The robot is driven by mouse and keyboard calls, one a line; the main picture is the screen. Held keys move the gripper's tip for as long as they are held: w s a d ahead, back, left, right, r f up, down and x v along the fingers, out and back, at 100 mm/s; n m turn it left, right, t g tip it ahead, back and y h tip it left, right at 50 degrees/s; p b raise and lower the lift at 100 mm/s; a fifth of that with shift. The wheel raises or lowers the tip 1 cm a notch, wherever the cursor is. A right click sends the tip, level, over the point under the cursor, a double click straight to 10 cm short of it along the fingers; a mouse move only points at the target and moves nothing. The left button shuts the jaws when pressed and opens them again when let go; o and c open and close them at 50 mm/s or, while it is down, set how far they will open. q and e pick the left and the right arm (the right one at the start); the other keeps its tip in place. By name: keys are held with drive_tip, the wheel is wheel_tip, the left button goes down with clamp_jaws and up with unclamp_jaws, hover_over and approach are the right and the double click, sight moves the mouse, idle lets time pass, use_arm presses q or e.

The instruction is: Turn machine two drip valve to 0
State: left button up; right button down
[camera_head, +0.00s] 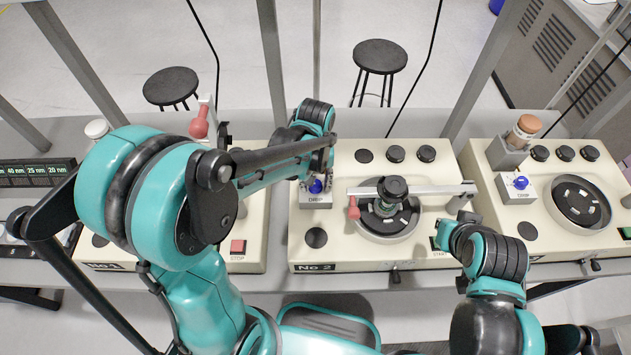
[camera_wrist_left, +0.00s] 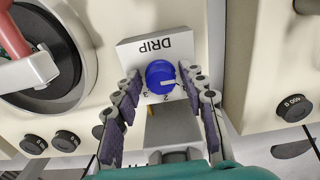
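The drip valve of machine two is a blue knob (camera_head: 316,186) on a white block marked DRIP, on the cream machine labelled No 2 (camera_head: 345,255). In the left wrist view the knob (camera_wrist_left: 158,74) has a white pointer mark aimed to picture right; the digits 2 and 3 show beside it. My left gripper (camera_head: 317,172) is over the valve. Its fingers (camera_wrist_left: 164,80) are spread on both sides of the knob with gaps visible. My right gripper (camera_head: 447,238) is near machine two's front right; its fingers are not clear.
A round plate with a pivoting arm and red handle (camera_head: 353,208) stands right of the valve. Machine three (camera_head: 560,245) is at right, and machine one (camera_head: 250,250) is partly behind my left arm. Two black stools (camera_head: 380,57) stand behind the bench.

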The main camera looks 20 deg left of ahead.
use_arm(q)
drive_tip(key=shift+r, duration=0.15)
wheel_tip(320, 180, up, 12)
idle(0.6)
idle(0.4)
drive_tip(key=m+t+b, duration=0.3)
drive_tip(key=t+b, duration=0.2)
drive_tip(key=t, duration=0.1)
approach(315, 185)
drive_tip(key=s+a, duration=0.4)
drive_tip(key=shift+s+a+f+t, duration=0.15)
drive_tip(key=shift+a+f+t, duration=0.1)
drive_tip(key=shift+f, duration=0.2)
drive_tip(key=shift+s+a+f+t, duration=0.15)
drive_tip(key=shift+f+t, duration=0.1)
drive_tip(key=shift+f, duration=0.25)
